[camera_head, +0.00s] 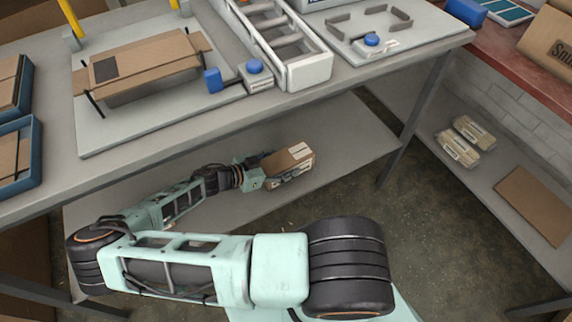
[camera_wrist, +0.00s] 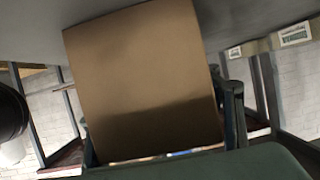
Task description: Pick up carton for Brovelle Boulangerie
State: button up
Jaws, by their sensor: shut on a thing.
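A small brown carton (camera_head: 290,162) with a pale label on top is on or just above the lower shelf of the workbench, toward its right part. My gripper (camera_head: 266,176) reaches in under the bench top from the left and is shut on the carton. In the wrist view the carton (camera_wrist: 145,85) fills the middle as a plain brown face. A dark finger of my gripper (camera_wrist: 160,135) shows at each side of it. The label is too small to read. Whether the carton touches the shelf cannot be told.
The workbench top (camera_head: 130,135) hangs over my forearm. A bench leg (camera_head: 408,125) stands right of the carton. The lower shelf (camera_head: 345,130) has bare room around it. Two wrapped packs (camera_head: 458,148) and a flat brown board (camera_head: 533,205) lie on the right-hand shelf.

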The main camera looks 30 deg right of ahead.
jog(key=shift+c, duration=1)
jog(key=shift+r, duration=0.1)
